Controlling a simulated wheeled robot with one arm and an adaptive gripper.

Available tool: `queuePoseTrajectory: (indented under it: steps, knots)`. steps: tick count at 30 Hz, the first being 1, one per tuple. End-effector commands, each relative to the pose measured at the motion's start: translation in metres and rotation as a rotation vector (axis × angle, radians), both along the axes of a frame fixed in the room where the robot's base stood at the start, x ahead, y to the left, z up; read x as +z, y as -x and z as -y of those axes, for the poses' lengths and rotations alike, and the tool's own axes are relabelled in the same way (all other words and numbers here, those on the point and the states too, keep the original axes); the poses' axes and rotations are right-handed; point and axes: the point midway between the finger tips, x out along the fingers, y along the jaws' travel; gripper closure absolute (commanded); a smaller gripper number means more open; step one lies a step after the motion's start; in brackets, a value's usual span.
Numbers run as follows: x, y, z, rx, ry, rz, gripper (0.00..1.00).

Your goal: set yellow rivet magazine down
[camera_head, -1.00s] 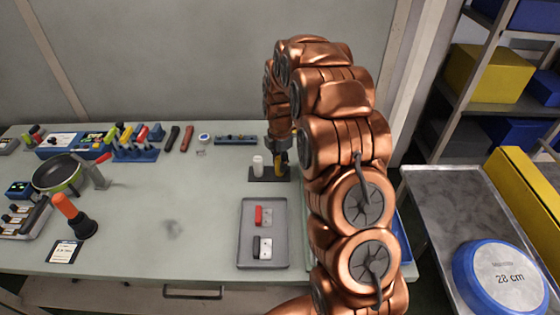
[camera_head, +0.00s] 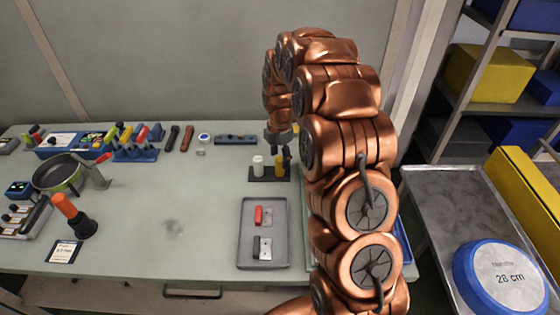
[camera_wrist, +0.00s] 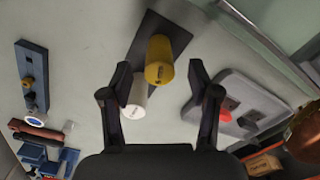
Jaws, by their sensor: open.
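The yellow rivet magazine (camera_wrist: 160,62) stands on a dark stand plate (camera_wrist: 147,30) beside a white cylinder (camera_wrist: 135,98). In the head view the yellow magazine (camera_head: 280,164) is partly hidden behind my gripper's fingers, with the white cylinder (camera_head: 258,166) to its left on the dark stand (camera_head: 264,178). My gripper (camera_wrist: 158,75) is open. Its two black fingers lie apart on either side of the magazine in the wrist view, and a gap shows between them and it. In the head view my gripper (camera_head: 282,150) is just above and behind the magazine.
A grey tray (camera_head: 249,230) with a red piece (camera_head: 258,215) and a dark piece (camera_head: 257,246) lies in front of the stand. A blue block strip (camera_head: 236,139) lies behind. A frying pan (camera_head: 58,176) and tools are at left. The table's middle is clear.

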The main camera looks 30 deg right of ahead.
Motion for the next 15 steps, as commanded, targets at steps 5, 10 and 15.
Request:
queuePoseTrajectory:
  steps: [5,10,15]
  knots:
    - [0.038,-0.003,0.0,0.001,0.001,0.01,0.39]
    - [0.067,-0.002,0.0,0.001,0.001,0.006,0.39]
    - [0.085,-0.001,0.0,0.001,0.002,0.003,0.39]
